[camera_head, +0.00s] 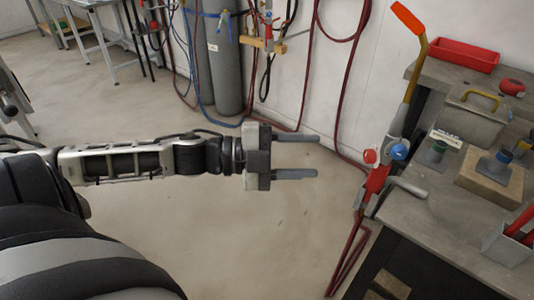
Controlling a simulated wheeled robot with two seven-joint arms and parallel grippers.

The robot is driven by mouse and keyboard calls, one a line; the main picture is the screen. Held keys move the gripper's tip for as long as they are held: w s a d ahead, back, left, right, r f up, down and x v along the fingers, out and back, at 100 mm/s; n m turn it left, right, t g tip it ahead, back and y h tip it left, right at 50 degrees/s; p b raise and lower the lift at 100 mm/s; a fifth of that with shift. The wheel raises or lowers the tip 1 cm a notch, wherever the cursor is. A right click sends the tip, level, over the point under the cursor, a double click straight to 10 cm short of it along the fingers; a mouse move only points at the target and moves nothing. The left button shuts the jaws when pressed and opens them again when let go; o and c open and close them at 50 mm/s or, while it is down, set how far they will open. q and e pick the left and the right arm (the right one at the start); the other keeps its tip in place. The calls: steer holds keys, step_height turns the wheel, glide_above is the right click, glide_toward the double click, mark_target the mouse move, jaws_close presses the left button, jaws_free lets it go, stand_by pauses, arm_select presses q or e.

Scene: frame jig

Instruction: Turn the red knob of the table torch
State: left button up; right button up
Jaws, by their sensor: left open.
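The table torch (378,182) stands at the left edge of the workbench, with a red body and a yellow tube rising to an orange end. Its red knob (370,156) is on the left side of the body, and a blue knob (399,152) is on the right. My left gripper (316,156) reaches in from the left with its two grey fingers apart and nothing between them. Its fingertips point at the red knob, with a clear gap between them in the picture. My right gripper is not in view.
The grey workbench (440,225) at right carries a red tray (465,55), a metal box (470,118) and a wooden block (488,178). Red hoses (352,258) hang below the torch. Gas cylinders (222,65) stand at the wall. Floor around the gripper is clear.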

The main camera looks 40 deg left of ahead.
arm_select(q)
steer(key=p+v, duration=0.2)
steer(key=v, duration=0.4)
stand_by(0.6)
